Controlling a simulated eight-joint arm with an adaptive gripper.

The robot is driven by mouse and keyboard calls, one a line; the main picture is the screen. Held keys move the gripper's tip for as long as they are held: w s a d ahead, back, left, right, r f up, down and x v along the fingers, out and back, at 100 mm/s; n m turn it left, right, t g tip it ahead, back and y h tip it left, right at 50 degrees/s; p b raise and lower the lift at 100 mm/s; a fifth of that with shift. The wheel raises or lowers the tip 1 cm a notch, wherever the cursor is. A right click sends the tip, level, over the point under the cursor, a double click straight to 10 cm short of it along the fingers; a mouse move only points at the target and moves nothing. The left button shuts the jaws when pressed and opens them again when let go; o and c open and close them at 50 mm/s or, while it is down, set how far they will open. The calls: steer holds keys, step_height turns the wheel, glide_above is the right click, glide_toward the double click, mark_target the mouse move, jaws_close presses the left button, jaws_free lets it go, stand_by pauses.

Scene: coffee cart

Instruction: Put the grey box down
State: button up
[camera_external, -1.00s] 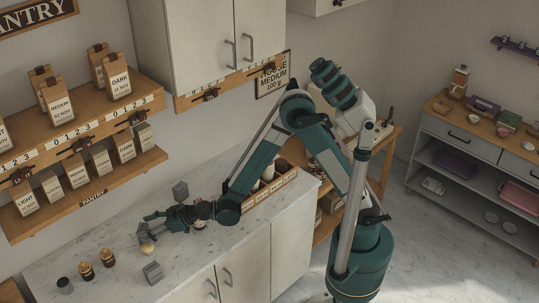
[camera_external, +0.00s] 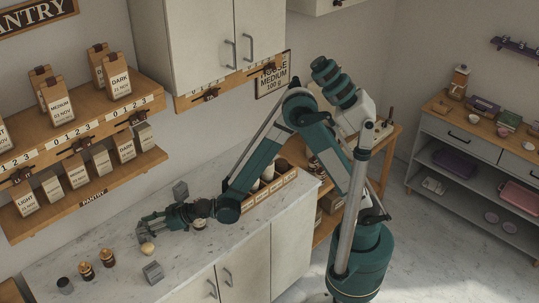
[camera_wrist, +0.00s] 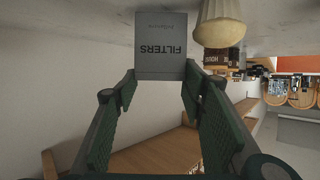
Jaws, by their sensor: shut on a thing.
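The grey box (camera_wrist: 160,45), marked "FILTERS", sits between my fingertips at the top of the wrist view, its lettering upside down. My gripper (camera_wrist: 160,82) is shut on it, one green finger at each side. In the external view my gripper (camera_external: 145,229) points left, low over the marble counter (camera_external: 110,240). The held box is hard to make out there. I cannot tell whether it touches the counter.
A small cream object (camera_external: 148,248) is close by my fingers. Small jars (camera_external: 86,271) stand at left. The pantry shelf (camera_external: 100,190) hangs along the wall.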

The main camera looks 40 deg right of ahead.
step_height(320, 180, up, 9)
steer(key=p, duration=0.1)
stand_by(0.5)
stand_by(1.0)
